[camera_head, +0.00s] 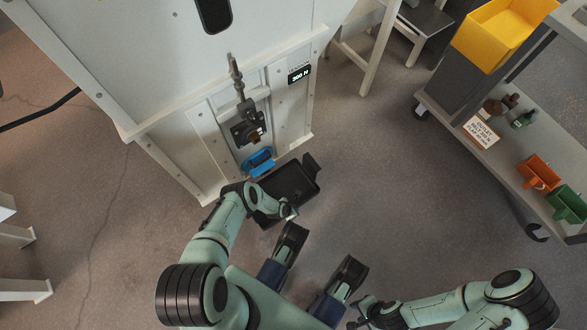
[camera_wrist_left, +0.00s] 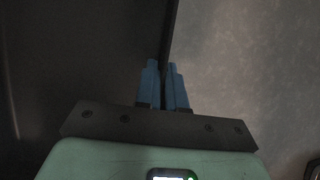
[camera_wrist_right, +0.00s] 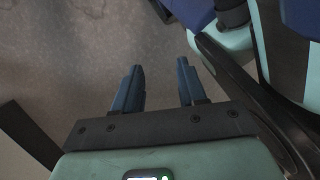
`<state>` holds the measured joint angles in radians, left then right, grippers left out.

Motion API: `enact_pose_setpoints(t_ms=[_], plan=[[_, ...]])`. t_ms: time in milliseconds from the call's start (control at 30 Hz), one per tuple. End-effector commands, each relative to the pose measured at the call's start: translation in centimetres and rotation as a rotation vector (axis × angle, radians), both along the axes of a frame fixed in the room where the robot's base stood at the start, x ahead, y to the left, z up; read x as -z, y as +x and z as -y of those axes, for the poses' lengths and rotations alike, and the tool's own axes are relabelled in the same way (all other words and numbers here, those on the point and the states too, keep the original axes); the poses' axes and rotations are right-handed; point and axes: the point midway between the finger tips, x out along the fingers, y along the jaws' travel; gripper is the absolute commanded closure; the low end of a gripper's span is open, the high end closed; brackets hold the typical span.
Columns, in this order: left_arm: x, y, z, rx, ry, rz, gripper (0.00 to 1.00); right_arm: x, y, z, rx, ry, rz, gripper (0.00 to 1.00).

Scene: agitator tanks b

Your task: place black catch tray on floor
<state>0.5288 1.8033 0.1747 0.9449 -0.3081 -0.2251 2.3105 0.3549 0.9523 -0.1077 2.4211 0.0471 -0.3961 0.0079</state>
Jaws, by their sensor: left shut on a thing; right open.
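The black catch tray (camera_head: 297,181) is in front of the white tank housing, below the blue part at its outlet. It also fills the left of the left wrist view (camera_wrist_left: 80,60). My left gripper (camera_head: 291,212) is shut on the tray's near edge, and its blue fingertips (camera_wrist_left: 166,75) close on the rim. My left arm hides part of the tray. I cannot tell whether the tray's underside touches the floor (camera_head: 370,190). My right gripper (camera_head: 358,312) is open and empty near the bottom of the head view; its fingers (camera_wrist_right: 157,85) stand apart over bare floor.
The white tank housing (camera_head: 160,90) has a valve (camera_head: 248,130) and a blue part (camera_head: 258,162) just beyond the tray. A wheeled cart (camera_head: 505,150) with a yellow bin (camera_head: 500,35) and small bins stands at the right. Floor between tray and cart is clear.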

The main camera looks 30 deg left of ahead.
Motion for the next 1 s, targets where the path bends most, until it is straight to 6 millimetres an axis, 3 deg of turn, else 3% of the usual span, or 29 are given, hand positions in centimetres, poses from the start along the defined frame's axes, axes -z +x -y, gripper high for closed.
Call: enact_pose_setpoints(t_ms=[200,233,300,667,833,1000], plan=[[0.0,0.0,0.0,-0.001,0.0,0.001,1.0,-0.1,0.0,0.0,0.0,0.0,0.001,0.59],[0.0,0.0,0.0,-0.001,-0.001,-0.002,0.85,-0.1,0.0,0.0,0.0,0.0,0.001,0.59],[0.0,0.0,0.0,-0.001,-0.001,-0.002,0.66,-0.1,0.0,0.0,-0.001,0.0,0.002,0.59],[-0.2,-0.1,-0.1,-0.001,-0.001,-0.001,0.66,-0.2,0.2,0.0,-0.001,-0.001,0.008,0.59],[-2.1,-0.8,-0.4,-0.002,-0.002,-0.002,0.66,-1.4,2.3,-0.3,-0.009,-0.005,0.078,0.59],[-5.1,-2.0,-0.9,-0.003,-0.002,-0.002,0.66,-3.7,6.0,-0.7,-0.021,-0.012,0.2,0.59]])
